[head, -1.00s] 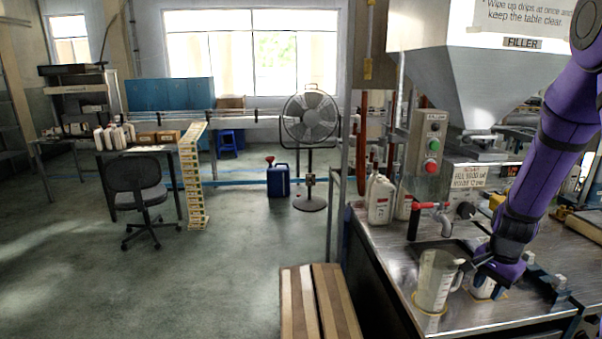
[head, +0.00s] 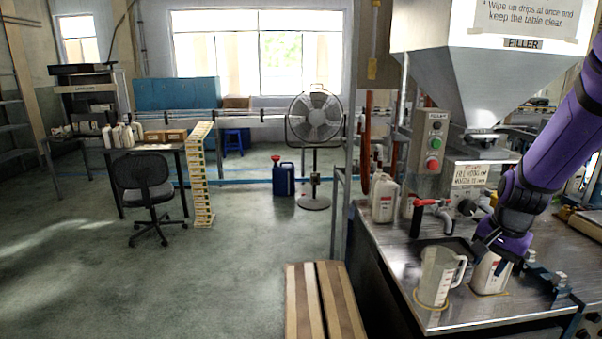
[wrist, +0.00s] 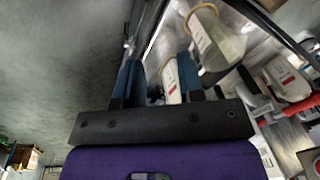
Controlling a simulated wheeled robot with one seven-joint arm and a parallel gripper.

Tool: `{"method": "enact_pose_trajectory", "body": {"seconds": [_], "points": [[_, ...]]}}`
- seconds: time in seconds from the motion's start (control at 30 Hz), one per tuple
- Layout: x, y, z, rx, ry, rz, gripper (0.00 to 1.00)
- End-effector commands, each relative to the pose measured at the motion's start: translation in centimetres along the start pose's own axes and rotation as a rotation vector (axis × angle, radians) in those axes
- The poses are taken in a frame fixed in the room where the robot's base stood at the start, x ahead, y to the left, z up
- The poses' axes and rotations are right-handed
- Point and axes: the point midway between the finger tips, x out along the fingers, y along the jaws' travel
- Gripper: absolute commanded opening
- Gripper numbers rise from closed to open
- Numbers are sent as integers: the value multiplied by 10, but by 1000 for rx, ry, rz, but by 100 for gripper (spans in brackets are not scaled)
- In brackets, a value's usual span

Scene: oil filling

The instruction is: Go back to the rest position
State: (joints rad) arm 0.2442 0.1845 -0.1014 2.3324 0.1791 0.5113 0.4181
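My gripper (wrist: 159,75) is open in the wrist view. Its two blue fingers stand apart with a gap between them, and nothing is gripped. In the head view my gripper (head: 498,254) is over the right part of the filling table, just above and partly in front of a white bottle (head: 491,277). That bottle also shows beyond the fingers in the wrist view (wrist: 170,86), partly hidden by them. A clear measuring jug (head: 436,277) stands upright to its left, on a yellow ring. The jug also shows in the wrist view (wrist: 217,40).
A red-handled tap (head: 430,207) and white bottles (head: 384,200) stand behind the jug. The filler hopper (head: 480,80) hangs above the table. Open floor (head: 240,260) extends left, with a chair (head: 145,185) and fan (head: 314,125) farther off.

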Motion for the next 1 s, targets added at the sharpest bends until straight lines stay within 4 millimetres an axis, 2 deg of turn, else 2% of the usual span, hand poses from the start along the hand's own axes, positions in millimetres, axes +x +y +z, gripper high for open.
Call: {"method": "enact_pose_trajectory", "body": {"seconds": [0.03, 0.2, 0.5, 0.8, 1.0], "points": [[-15, -4, 8, -36, 12, -15, 35], [-63, -12, 37, -178, 46, -52, 35], [-136, -8, 96, -431, 119, -100, 35], [-190, 16, 157, -673, 207, -127, 35], [-213, 38, 192, -815, 269, -132, 35]]}}
